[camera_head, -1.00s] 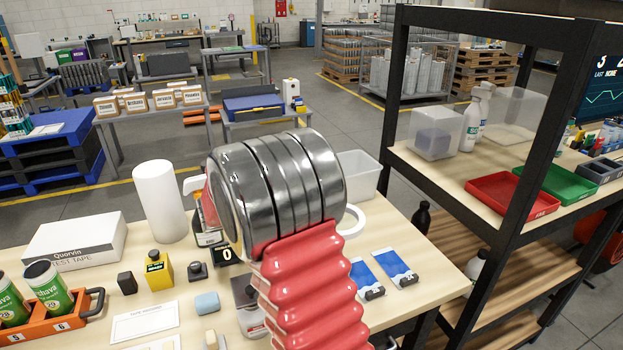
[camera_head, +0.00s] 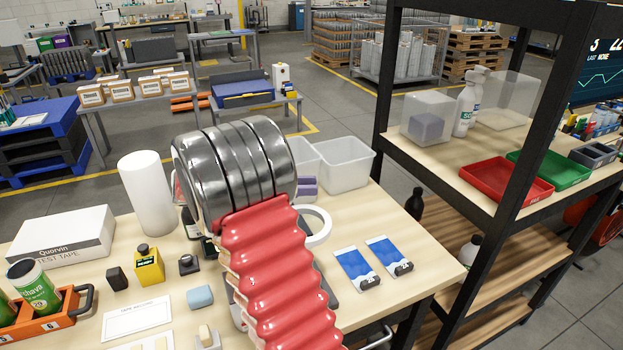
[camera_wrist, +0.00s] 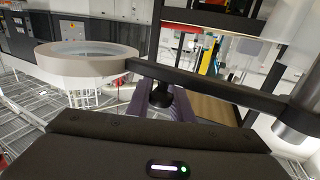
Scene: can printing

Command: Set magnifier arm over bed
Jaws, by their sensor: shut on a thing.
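The magnifier has a pale ring with a clear lens (camera_wrist: 85,62) at the left of the wrist view and a dark bar-shaped arm (camera_wrist: 220,85) running right to a grey post (camera_wrist: 300,115). In the head view, part of its white ring (camera_head: 321,226) shows just right of my red arm. My gripper (camera_wrist: 163,108) is shut on the dark knob (camera_wrist: 162,96) under the magnifier arm. In the head view my own arm hides the gripper and most of the magnifier. The bed cannot be made out; it is hidden behind my arm.
Two blue-and-white packets (camera_head: 356,268) lie right of my arm. White bins (camera_head: 343,165) stand behind. A white cylinder (camera_head: 147,192), a yellow bottle (camera_head: 148,265) and an orange can carrier (camera_head: 45,325) are at left. A black-framed shelf (camera_head: 470,200) bounds the right.

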